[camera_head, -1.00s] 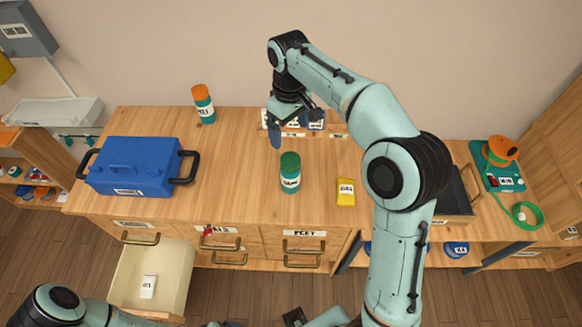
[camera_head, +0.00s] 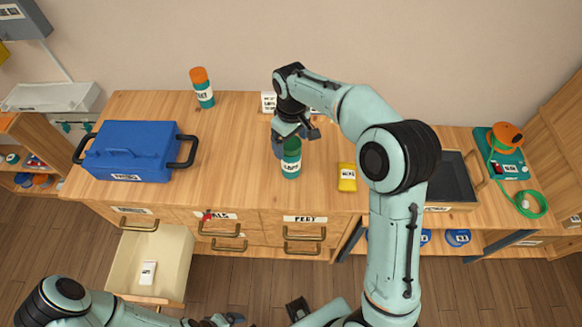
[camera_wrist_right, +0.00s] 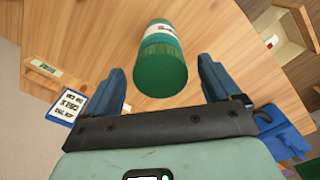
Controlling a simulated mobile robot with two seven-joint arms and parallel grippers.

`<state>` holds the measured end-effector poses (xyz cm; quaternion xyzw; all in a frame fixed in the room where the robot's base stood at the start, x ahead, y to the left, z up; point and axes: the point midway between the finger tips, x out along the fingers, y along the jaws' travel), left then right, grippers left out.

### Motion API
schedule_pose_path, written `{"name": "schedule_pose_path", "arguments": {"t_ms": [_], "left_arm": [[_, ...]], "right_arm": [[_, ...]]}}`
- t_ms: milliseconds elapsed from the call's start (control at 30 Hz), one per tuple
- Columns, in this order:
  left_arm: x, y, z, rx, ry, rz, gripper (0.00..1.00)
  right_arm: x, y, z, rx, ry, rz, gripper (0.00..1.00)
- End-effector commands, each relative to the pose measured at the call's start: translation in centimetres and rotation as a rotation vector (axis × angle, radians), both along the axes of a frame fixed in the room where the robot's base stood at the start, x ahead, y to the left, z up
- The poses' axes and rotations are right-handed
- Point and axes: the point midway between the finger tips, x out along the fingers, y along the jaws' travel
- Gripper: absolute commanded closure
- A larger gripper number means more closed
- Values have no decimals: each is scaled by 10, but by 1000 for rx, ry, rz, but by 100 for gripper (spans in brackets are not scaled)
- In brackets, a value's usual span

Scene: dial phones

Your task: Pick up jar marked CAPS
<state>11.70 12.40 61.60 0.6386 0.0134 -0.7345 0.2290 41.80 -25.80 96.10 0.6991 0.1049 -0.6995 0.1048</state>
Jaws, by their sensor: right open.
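A teal jar with a dark green lid (camera_head: 291,160) and a white label stands upright on the wooden counter; its lettering is too small to read surely. My right gripper (camera_head: 292,142) is just behind and above it, partly hidden by the lid. In the right wrist view, the open fingers (camera_wrist_right: 163,88) are on either side of the lid end of the jar (camera_wrist_right: 161,62), with gaps at both sides. A similar jar with an orange lid (camera_head: 202,88) stands at the back left. My left gripper (camera_head: 222,320) is low at the bottom edge, its jaws unclear.
A blue toolbox (camera_head: 130,152) stands at left on the counter (camera_head: 235,150). A yellow labelled block (camera_head: 347,177) lies right of the green-lidded jar. A dark tray (camera_head: 455,178) and a green device with an orange top (camera_head: 507,150) are farther right. A drawer (camera_head: 177,265) hangs open below.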

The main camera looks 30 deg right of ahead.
Motion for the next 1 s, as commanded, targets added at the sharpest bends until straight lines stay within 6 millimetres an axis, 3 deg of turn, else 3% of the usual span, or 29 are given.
{"name": "schedule_pose_path", "arguments": {"t_ms": [300, 367, 500, 600, 1000], "left_arm": [[-1, 0, -1, 0, 0, 0, 11], [-1, 0, -1, 0, 0, 0, 11], [-1, 0, -1, 0, 0, 0, 11], [-1, 0, -1, 0, 0, 0, 11], [0, 0, 0, 0, 0, 0, 11]], "right_arm": [[0, 0, -8, 0, -1, -1, 10], [0, 0, -8, 0, -1, 0, 26], [0, 0, -8, 0, -1, 0, 72], [0, 0, -8, 0, -1, 0, 100], [1, 0, -2, 0, -4, 0, 100]]}}
